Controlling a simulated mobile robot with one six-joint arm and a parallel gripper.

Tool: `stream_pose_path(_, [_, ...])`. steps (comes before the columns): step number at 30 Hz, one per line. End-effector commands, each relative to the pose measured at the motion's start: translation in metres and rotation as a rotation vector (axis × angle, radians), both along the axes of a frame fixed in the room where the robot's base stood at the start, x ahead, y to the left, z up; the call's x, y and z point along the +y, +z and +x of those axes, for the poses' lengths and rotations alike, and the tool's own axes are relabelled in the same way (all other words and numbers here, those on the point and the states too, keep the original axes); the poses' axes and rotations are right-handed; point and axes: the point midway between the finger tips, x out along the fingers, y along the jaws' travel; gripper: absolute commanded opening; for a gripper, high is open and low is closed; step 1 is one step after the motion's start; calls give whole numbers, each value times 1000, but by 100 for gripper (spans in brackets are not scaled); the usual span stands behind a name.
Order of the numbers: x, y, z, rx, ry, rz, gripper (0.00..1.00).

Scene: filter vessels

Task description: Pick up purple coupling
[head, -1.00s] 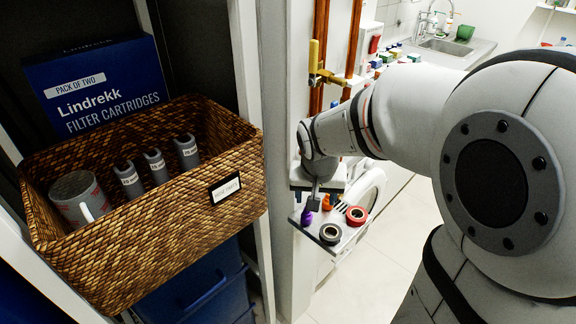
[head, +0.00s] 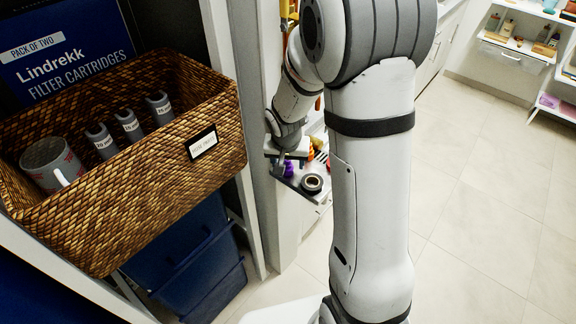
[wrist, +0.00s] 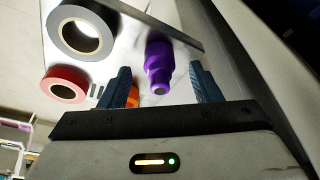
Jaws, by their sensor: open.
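The purple coupling (wrist: 158,66) lies on a light shelf (wrist: 138,48) in the wrist view, between the lines of my two blue fingers and a little beyond their tips. In the head view the coupling (head: 289,168) shows small, just below my gripper (head: 282,160). My gripper (wrist: 162,78) is open, with one finger to each side of the coupling's near end. Nothing is held. An orange object (wrist: 132,96) is partly hidden behind the left finger.
A grey tape roll (wrist: 82,28) and a red tape roll (wrist: 65,84) lie left of the coupling. A dark shelf edge (wrist: 165,24) runs beyond it. In the head view a wicker basket (head: 150,190) with a mug and grey cartridges stands at left.

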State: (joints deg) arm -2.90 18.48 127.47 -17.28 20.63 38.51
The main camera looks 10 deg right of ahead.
Motion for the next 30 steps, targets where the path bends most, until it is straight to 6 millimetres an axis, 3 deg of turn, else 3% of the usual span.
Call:
stream_pose_path(10, [-1, -7, 2, -1, 0, 1, 58])
stream_pose_path(27, [-2, -7, 2, -1, -1, 0, 11])
stream_pose_path(30, [-2, -7, 2, -1, -1, 0, 9])
